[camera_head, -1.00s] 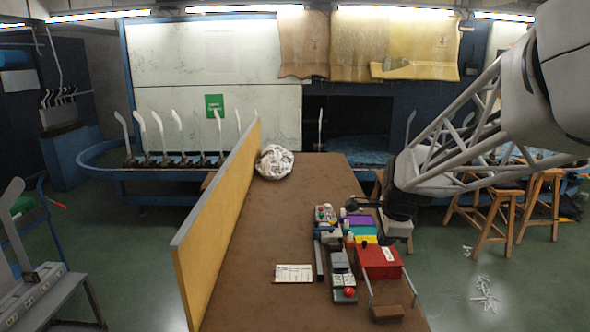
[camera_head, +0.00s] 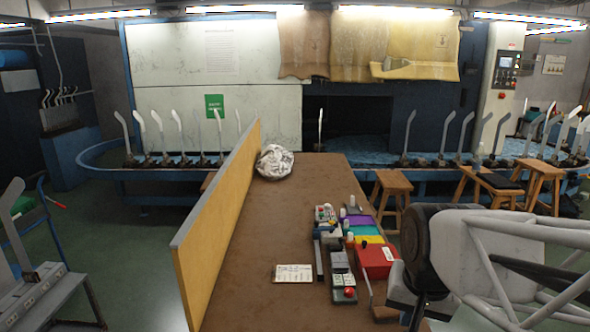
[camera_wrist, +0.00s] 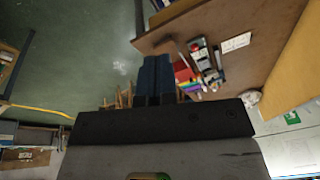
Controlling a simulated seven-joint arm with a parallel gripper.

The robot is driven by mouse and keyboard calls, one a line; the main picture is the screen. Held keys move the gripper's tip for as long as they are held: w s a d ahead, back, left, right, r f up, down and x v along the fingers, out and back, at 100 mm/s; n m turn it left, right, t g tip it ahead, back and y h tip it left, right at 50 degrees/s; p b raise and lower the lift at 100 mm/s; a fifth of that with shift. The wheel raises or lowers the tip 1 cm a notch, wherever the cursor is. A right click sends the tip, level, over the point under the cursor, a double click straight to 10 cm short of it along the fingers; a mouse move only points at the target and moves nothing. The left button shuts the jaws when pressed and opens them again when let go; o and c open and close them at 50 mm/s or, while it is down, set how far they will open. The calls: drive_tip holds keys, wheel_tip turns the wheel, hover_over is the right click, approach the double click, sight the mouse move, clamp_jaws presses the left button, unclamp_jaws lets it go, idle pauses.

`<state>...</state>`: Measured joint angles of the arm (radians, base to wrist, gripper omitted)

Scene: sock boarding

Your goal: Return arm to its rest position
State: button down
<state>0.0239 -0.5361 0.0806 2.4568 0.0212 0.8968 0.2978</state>
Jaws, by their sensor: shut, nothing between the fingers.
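My gripper shows in the wrist view as two dark blue fingers (camera_wrist: 154,62) lying side by side, shut with nothing held. They point out past the edge of the brown table (camera_wrist: 265,35), over the green floor. In the head view my arm fills the lower right, with a dark round joint and a white lattice link beside the table (camera_head: 255,265). The fingers cannot be made out there.
A red box (camera_head: 376,261), coloured blocks and switch boxes (camera_head: 342,282) stand along the table's right side, close to my arm. A yellow partition (camera_head: 215,225) runs along its left. A white bundle (camera_head: 275,161) lies at the back. Wooden stools (camera_head: 393,183) stand behind.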

drive_tip(key=s+n, duration=0.1)
drive_tip(key=s, duration=0.2)
drive_tip(key=s+f+n, duration=0.1)
drive_tip(key=s+n, duration=0.1)
drive_tip(key=shift+s+a+f+n, duration=0.1)
drive_tip(key=shift+s+f+n, duration=0.05)
drive_tip(key=shift+s+n, duration=0.2)
